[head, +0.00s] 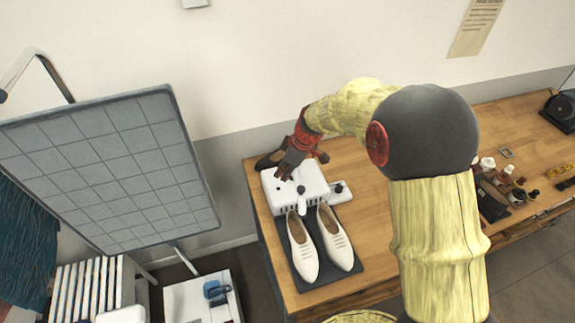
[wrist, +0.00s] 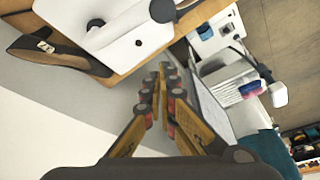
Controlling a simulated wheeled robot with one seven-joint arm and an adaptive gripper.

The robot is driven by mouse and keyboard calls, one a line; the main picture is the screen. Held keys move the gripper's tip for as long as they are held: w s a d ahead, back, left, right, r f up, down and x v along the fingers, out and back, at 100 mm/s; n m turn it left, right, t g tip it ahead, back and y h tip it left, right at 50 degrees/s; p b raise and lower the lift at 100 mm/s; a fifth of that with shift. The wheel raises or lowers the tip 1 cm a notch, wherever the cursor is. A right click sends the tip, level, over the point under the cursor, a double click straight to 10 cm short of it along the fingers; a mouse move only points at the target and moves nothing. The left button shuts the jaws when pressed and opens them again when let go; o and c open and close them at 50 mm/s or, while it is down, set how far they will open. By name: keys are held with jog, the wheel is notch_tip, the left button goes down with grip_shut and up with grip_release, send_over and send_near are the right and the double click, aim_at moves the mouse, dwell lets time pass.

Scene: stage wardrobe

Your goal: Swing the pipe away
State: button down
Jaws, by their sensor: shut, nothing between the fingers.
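A white box-shaped device (head: 298,186) stands on the wooden table, with slots along its front. A short white pipe (head: 302,207) with a dark round joint sticks out from its front, towards a pair of cream shoes (head: 303,246). My gripper (head: 283,176) is over the left part of the device in the head view, apart from the pipe. In the wrist view my gripper (wrist: 165,75) has its fingertips together with nothing between them. The device's top (wrist: 122,45) shows beyond the fingertips, with dark round parts on it.
A dark shoe (head: 268,160) lies behind the device, also in the wrist view (wrist: 55,50). A small white unit (head: 340,192) sits to its right. A grey tiled board (head: 105,165) stands left of the table (head: 375,287). Small items lie at the right.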

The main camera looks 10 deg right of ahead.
aim_at(295, 180)
jog(key=d+f, duration=0.1)
jog(key=s+d+f, duration=0.1)
jog(key=d, duration=0.1)
jog(key=shift+s, duration=0.2)
jog(key=shift+d, duration=0.1)
dwell(0.3)
jog(key=shift+d+n+b, duration=0.3)
jog(key=shift+d+b, duration=0.05)
jog(key=shift+b, duration=0.05)
